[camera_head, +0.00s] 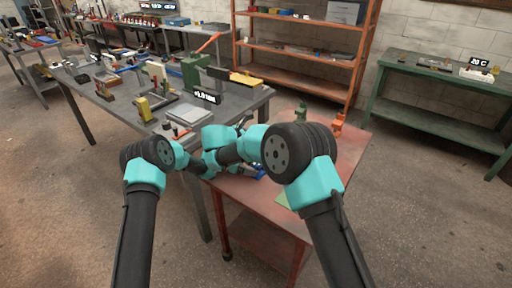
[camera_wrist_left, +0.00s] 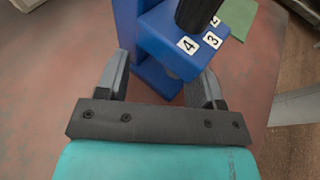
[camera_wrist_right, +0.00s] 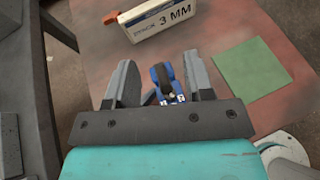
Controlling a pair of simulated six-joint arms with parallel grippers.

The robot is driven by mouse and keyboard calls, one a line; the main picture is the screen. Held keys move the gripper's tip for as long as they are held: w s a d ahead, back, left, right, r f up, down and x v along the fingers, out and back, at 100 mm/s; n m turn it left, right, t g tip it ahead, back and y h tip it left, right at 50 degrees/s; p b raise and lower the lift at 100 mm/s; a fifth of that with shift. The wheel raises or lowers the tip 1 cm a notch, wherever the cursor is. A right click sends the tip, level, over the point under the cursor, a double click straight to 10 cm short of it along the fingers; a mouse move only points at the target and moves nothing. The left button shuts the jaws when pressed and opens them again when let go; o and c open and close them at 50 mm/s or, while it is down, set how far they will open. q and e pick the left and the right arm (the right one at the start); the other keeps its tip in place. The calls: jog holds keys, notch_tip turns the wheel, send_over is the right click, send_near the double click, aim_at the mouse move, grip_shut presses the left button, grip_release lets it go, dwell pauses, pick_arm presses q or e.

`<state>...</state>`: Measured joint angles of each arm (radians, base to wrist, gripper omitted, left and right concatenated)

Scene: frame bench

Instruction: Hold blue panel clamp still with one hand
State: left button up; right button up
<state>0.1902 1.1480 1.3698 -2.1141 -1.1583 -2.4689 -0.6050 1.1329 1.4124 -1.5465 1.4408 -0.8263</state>
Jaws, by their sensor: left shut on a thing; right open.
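The blue panel clamp (camera_wrist_left: 165,42) stands on the red table, with white labels numbered 4, 3 and 2 and a black round part above them in the left wrist view. My left gripper (camera_wrist_left: 165,85) is shut on its blue body, one finger on each side. In the head view only a small blue part of the clamp (camera_head: 260,172) shows past my arms. My right gripper (camera_wrist_right: 160,75) is open and empty. The clamp (camera_wrist_right: 164,78) appears between its fingers in the right wrist view; its distance from the fingertips is hard to judge.
A green sheet (camera_wrist_right: 251,69) lies flat on the red table (camera_head: 345,160). A pale block marked 3 MM (camera_wrist_right: 158,20) is also there. An orange tool (camera_head: 338,124) and a green one (camera_head: 301,113) stand at the back. A crowded grey bench (camera_head: 250,98) adjoins at left.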

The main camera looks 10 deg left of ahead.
jog(key=shift+r, duration=0.5)
jog(key=shift+f, duration=0.1)
jog(key=s+a+f+n+t+y, duration=0.3)
jog(key=s+f+n+t, duration=0.3)
jog(key=s+f+t, duration=0.2)
jog(key=s+f+y, duration=0.1)
jog(key=s+f, duration=0.1)
jog(key=s, duration=0.1)
jog(key=shift+s+a+f, duration=0.15)
jog(key=shift+s+a, duration=0.15)
jog(key=shift+a, duration=0.05)
jog(key=shift+w, duration=0.1)
jog(key=x, duration=1.2)
jog(key=shift+a, duration=0.1)
grip_shut()
